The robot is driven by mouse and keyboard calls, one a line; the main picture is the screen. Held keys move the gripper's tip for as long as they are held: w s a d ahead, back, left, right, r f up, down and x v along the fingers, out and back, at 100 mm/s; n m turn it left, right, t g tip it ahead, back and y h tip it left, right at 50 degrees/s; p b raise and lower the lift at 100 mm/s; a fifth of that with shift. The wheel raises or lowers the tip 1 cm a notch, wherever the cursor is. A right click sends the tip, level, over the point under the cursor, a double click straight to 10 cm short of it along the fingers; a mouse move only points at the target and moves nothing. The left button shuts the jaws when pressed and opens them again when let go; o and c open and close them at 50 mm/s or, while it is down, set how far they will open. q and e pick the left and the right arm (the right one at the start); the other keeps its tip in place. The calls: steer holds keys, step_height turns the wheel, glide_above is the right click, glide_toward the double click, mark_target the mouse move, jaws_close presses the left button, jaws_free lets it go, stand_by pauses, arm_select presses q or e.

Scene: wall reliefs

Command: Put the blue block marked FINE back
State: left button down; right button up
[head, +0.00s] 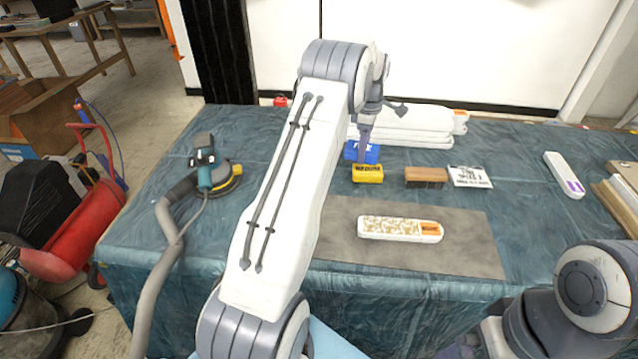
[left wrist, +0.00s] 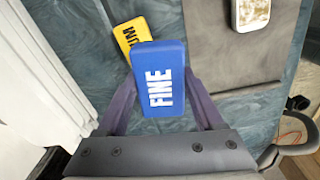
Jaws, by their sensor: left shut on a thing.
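The blue block marked FINE (left wrist: 158,80) is between the two purple-grey fingers of my left gripper (left wrist: 160,88), which is shut on it. Its white lettering faces the wrist camera. In the head view the blue block (head: 370,153) shows behind the yellow block, partly hidden by my left gripper (head: 364,150). The yellow block (head: 367,174) lies on the cloth just in front; the blue block covers part of the yellow block (left wrist: 128,34) in the wrist view. I cannot tell whether the blue block touches the table.
A long sanding block (head: 400,229) lies on a grey mat (head: 470,258). A brown brush (head: 426,177) and a printed card (head: 469,177) lie right of the yellow block. White stacked slabs (head: 415,122) stand behind. A sander (head: 215,172) with a hose is at left.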

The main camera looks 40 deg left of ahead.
arm_select(q)
steer(key=shift+w+a+r+n+b, duration=0.1)
steer(key=shift+w+a+n+b, duration=0.1)
steer(key=shift+a+n, duration=0.3)
steer(key=shift+w+a+r+n+b, duration=0.1)
steer(key=shift+a+n+b, duration=0.05)
steer(key=shift+a+n, duration=0.3)
steer(key=shift+s+a, duration=0.1)
steer(key=shift+a, duration=0.15)
steer(key=shift+n, duration=0.25)
steer(key=s+a+f, duration=0.1)
steer(key=a+f, duration=0.1)
steer(key=a, duration=0.1)
steer(key=s+a+f+p, duration=0.1)
steer(key=a+f, duration=0.1)
steer(key=a, duration=0.2)
steer(key=s+a+f, duration=0.1)
steer(key=a+f, duration=0.1)
steer(key=a, duration=0.1)
steer(key=shift+s+a+f, duration=0.15)
steer(key=shift+a+f, duration=0.15)
steer(key=shift+f, duration=0.05)
step_height(320, 180, down, 4)
steer(key=shift+r+p, duration=0.1)
steer(key=shift+p, duration=0.4)
steer(key=shift+f, duration=0.25)
jaws_free()
